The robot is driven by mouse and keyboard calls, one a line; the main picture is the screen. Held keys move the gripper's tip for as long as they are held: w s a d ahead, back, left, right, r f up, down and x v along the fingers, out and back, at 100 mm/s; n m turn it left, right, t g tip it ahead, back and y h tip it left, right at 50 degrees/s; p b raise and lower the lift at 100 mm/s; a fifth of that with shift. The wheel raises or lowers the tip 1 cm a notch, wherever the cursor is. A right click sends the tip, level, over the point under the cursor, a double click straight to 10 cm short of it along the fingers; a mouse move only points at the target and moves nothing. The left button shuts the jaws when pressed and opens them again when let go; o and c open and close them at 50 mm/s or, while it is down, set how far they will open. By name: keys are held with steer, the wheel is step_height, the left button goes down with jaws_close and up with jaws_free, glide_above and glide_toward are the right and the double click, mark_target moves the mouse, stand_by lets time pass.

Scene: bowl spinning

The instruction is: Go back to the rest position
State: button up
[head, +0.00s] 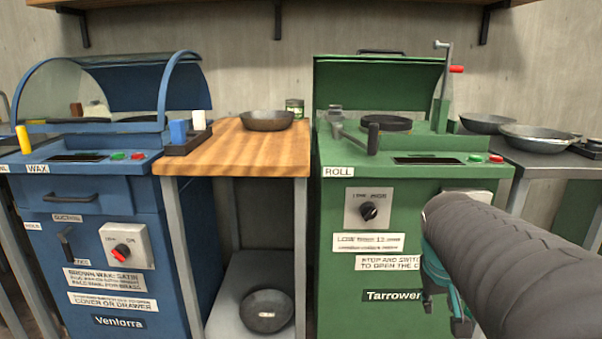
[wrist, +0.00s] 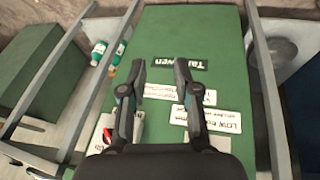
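My gripper (wrist: 160,75) is open and empty in the wrist view, its two fingers apart in front of the green machine's front panel (wrist: 215,40). In the head view my arm comes in from the lower right, and the gripper (head: 460,318) hangs partly out of frame, before the right side of the green ROLL machine (head: 340,270). The machine's green cover (head: 385,75) stands raised, with a dark round pan or disc (head: 385,123) under it. The mode knob (head: 369,211) is on its front panel.
A blue WAX machine (head: 100,240) stands at left. A wooden-topped table (head: 235,150) between the machines holds a dark bowl (head: 267,120); another bowl (head: 266,311) sits on its lower shelf. Metal bowls (head: 540,138) rest on a grey table at right.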

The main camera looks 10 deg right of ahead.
steer(key=s+a+n+t+y, duration=0.1)
steer(key=s+a, duration=0.2)
steer(key=a, duration=0.6)
steer(key=s+a+n+t+y+p, duration=0.1)
steer(key=s+a, duration=0.3)
steer(key=a, duration=0.5)
steer(key=shift+a+f+n+t+y, duration=0.3)
steer(key=shift+f+n+y, duration=0.15)
steer(key=shift+n+y, duration=0.3)
